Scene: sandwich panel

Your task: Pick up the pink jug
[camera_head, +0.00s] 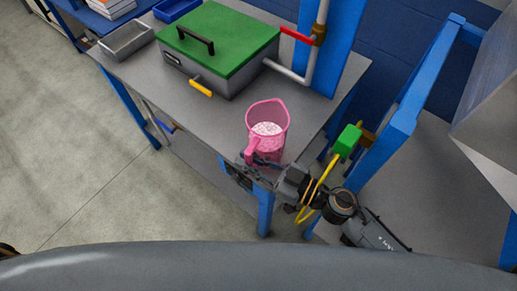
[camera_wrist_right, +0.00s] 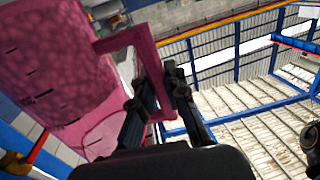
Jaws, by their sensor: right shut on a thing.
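The pink jug (camera_head: 268,128) stands upright at the near right corner of the grey table in the head view, with pale speckled contents showing inside. My right gripper (camera_head: 258,160) reaches it from the lower right and is shut on its handle. In the right wrist view the jug (camera_wrist_right: 50,70) fills the left side, and its handle passes between the two black fingers of the gripper (camera_wrist_right: 163,95). I cannot tell whether the jug's base touches the table. My left gripper is not in view.
On the table (camera_head: 190,105) are a grey box with a green lid (camera_head: 222,35), a metal tray (camera_head: 126,40) and a blue bin (camera_head: 176,8). A blue post and pipe with a red-handled valve (camera_head: 297,35) stand behind. A green block (camera_head: 347,141) is right of the jug.

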